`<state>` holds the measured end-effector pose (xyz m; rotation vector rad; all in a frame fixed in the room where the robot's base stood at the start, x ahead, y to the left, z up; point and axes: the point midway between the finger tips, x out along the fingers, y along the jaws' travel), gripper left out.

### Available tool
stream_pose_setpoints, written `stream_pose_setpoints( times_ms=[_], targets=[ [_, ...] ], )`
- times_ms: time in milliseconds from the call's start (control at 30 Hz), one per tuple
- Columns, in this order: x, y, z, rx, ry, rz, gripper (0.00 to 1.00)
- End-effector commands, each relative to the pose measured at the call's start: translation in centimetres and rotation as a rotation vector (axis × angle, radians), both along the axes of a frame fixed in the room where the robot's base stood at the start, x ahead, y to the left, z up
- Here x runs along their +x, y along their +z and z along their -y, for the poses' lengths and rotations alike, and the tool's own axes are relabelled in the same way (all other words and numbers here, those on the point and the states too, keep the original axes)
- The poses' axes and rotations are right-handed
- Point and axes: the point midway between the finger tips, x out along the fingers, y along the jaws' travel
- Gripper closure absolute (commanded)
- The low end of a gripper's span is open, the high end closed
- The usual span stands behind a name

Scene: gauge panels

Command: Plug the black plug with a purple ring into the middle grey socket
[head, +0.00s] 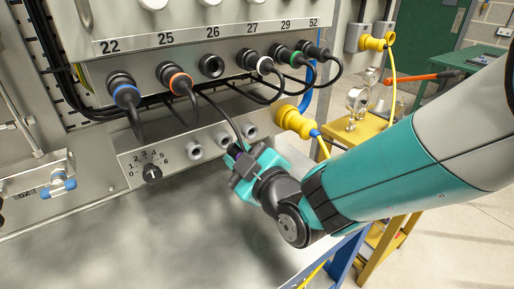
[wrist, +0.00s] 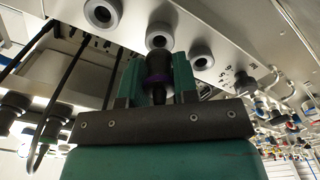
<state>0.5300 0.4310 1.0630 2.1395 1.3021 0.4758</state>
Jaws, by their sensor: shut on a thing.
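My gripper (head: 243,168) is shut on the black plug (wrist: 159,64), which has a purple ring (wrist: 157,78). In the wrist view the plug stands upright between the two teal fingers, its tip just below the middle grey socket (wrist: 160,38). I cannot tell whether tip and socket touch. In the head view the middle grey socket (head: 223,139) sits on the panel's lower front, between the left grey socket (head: 195,149) and the right one (head: 249,130). The plug is mostly hidden there by my gripper. A black cable runs from the plug up to the upper row.
Above is a numbered row with several ringed plugs, such as the blue-ringed plug (head: 126,96) and orange-ringed plug (head: 175,77). A rotary dial (head: 152,172) is left of the grey sockets. A yellow connector (head: 297,121) is right of them. The grey worktop (head: 130,235) below is clear.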

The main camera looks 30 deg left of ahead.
Motion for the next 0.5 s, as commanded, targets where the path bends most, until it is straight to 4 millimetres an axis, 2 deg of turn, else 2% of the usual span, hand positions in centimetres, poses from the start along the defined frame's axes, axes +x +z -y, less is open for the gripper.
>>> stream_pose_setpoints(
  times_ms=[500],
  targets=[
    [0.2,0.06,-0.35,0.001,0.0,0.001,1.0]
  ],
)
